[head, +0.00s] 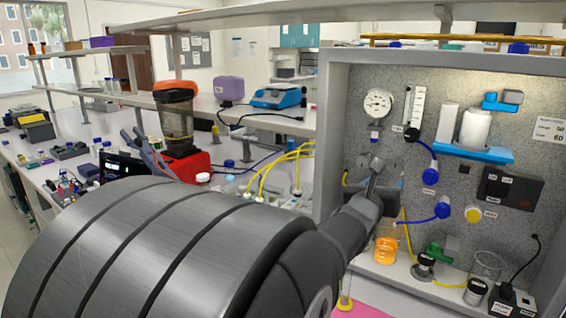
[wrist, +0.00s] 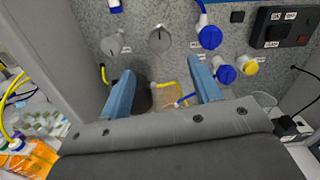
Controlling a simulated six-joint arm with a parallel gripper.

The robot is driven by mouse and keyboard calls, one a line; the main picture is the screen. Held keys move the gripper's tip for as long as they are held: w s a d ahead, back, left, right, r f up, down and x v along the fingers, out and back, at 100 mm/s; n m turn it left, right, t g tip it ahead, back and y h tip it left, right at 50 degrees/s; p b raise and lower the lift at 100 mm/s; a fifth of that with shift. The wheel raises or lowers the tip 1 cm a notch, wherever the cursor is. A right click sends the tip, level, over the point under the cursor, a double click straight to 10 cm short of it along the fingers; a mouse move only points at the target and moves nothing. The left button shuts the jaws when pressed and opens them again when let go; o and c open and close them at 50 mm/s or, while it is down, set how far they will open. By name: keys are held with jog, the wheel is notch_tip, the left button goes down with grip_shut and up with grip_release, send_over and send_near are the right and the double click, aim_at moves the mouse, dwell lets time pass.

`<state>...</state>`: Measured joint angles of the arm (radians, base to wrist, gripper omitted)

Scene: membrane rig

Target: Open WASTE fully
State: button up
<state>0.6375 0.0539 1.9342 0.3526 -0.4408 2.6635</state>
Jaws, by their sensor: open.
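I cannot read the label WASTE on any part, so I cannot tell which control bears it. A yellow round knob (head: 473,215) with a small label beside it sits on the speckled panel (head: 400,150); the knob also shows in the wrist view (wrist: 250,67). A blue knob (head: 443,209) is just left of it. A green-handled valve (head: 437,251) stands lower, on the shelf. My gripper (head: 376,176) is in front of the panel's left part.
A beaker of orange liquid (head: 386,248) stands below my gripper. Yellow tubing (head: 407,230) hangs beside it. An empty glass beaker (head: 487,265) and a black box (head: 511,300) are at lower right. A side wall (head: 331,130) bounds the rig on the left.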

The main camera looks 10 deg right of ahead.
aim_at(394, 169)
jog(key=x, duration=1.1)
jog(key=shift+w+d, duration=0.1)
jog(key=c, duration=1)
